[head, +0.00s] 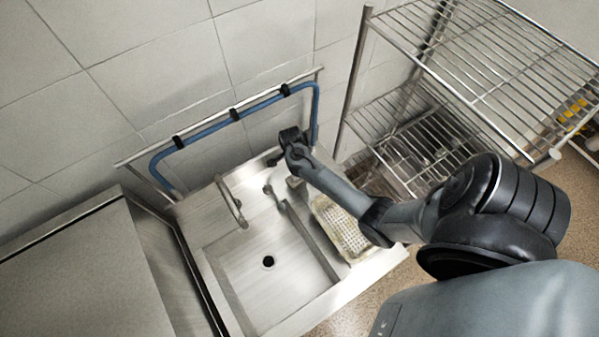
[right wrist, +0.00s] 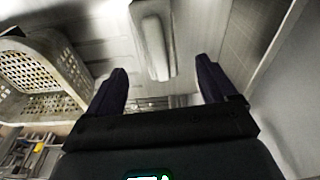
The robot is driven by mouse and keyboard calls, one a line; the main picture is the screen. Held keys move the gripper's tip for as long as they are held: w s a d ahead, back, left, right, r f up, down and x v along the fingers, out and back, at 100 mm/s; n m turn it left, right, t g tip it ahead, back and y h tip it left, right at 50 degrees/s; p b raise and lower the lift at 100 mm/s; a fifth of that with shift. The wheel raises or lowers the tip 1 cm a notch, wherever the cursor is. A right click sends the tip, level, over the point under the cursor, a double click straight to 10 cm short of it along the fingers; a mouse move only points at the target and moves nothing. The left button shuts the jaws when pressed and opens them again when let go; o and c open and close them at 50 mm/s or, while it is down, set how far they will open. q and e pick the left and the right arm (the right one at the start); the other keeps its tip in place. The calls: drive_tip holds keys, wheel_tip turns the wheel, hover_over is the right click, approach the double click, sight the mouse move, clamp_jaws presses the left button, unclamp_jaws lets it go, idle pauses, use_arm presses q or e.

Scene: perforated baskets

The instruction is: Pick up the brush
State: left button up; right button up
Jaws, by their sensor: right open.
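A pale, elongated object with a rounded end (right wrist: 153,42), which looks like the brush, lies ahead of my right gripper (right wrist: 161,66) in the right wrist view. It is roughly between the lines of the two dark fingers but beyond their tips. The fingers are spread apart with nothing between them. In the head view my right arm reaches over the right side of the sink (head: 235,262) towards the back wall. Its fingers cannot be made out clearly there, and I cannot identify the brush with certainty in that view. My left gripper is not in view.
A perforated basket (head: 342,228) stands right of the sink basin; it also shows in the right wrist view (right wrist: 62,62). A curved faucet (head: 231,203) rises at the sink's back. A blue hose (head: 208,129) hangs along the wall. A wire rack (head: 470,62) stands at the right.

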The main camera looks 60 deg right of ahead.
sight(291, 180)
drive_tip(key=shift+s+d+f, duration=0.1)
drive_tip(key=shift+s+f, duration=0.1)
drive_tip(key=shift+f, duration=0.9)
drive_tip(key=shift+s+d+f, duration=0.1)
drive_tip(key=shift+d+f, duration=0.15)
drive_tip(key=shift+f, duration=1.2)
drive_tip(key=shift+s+d+f, duration=0.1)
drive_tip(key=shift+d+f, duration=0.1)
drive_tip(key=shift+f, duration=1.2)
drive_tip(key=c, duration=1.1)
drive_tip(key=shift+o, duration=0.2)
